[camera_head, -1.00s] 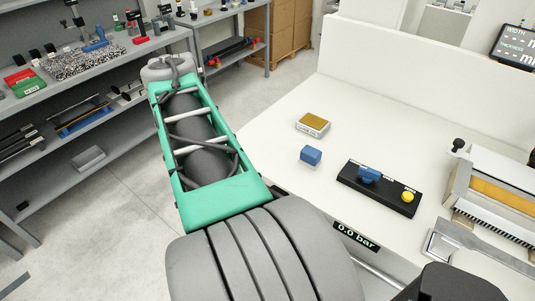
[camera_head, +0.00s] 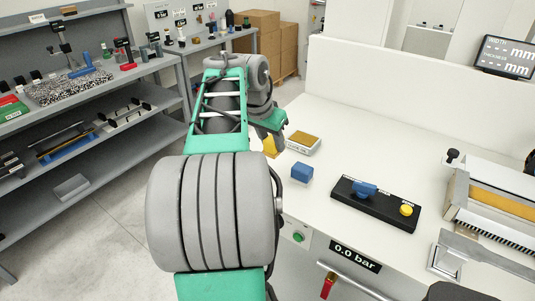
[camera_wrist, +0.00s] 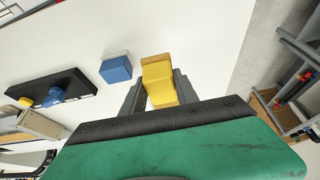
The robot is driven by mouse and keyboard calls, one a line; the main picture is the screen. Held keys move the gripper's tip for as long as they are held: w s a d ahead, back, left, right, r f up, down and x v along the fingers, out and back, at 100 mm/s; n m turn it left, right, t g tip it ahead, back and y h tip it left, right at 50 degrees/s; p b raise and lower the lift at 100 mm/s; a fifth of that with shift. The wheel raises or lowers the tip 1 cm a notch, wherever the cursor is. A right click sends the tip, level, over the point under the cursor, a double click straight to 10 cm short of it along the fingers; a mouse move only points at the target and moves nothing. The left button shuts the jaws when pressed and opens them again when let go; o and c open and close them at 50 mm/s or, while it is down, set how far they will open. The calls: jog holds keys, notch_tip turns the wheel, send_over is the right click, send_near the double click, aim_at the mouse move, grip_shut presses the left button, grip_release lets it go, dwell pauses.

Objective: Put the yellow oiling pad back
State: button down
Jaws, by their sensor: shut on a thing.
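My gripper (camera_head: 268,138) is shut on the yellow oiling pad (camera_head: 270,147), which it holds near the left edge of the white table. In the wrist view the yellow pad (camera_wrist: 158,80) sits between my gripper's two dark fingers (camera_wrist: 160,94), its far end sticking out past them. A blue block (camera_head: 302,173) stands on the table, right of and nearer than the pad. A low white box with a brownish-yellow top (camera_head: 303,143) lies right of my gripper. How high the pad is above the table is hard to tell.
A black panel (camera_head: 376,204) with a blue knob and a yellow button lies on the table. A metal device (camera_head: 490,215) stands at the right. White table (camera_head: 390,140) is clear behind the panel. Grey shelves (camera_head: 90,160) stand at the left.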

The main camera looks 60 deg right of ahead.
aim_at(268, 145)
jog(key=f, duration=0.1)
jog(key=w+d+f, duration=0.1)
jog(key=w+f, duration=0.1)
jog(key=shift+w+d+f, duration=0.15)
jog(key=shift+d+f, duration=0.15)
jog(key=shift+d, duration=0.1)
jog(key=shift+w+d+f, duration=0.15)
jog(key=shift+f, duration=1.65)
jog(key=shift+f, duration=0.1)
jog(key=c, duration=0.9)
grip_release()
jog(key=shift+c, duration=0.2)
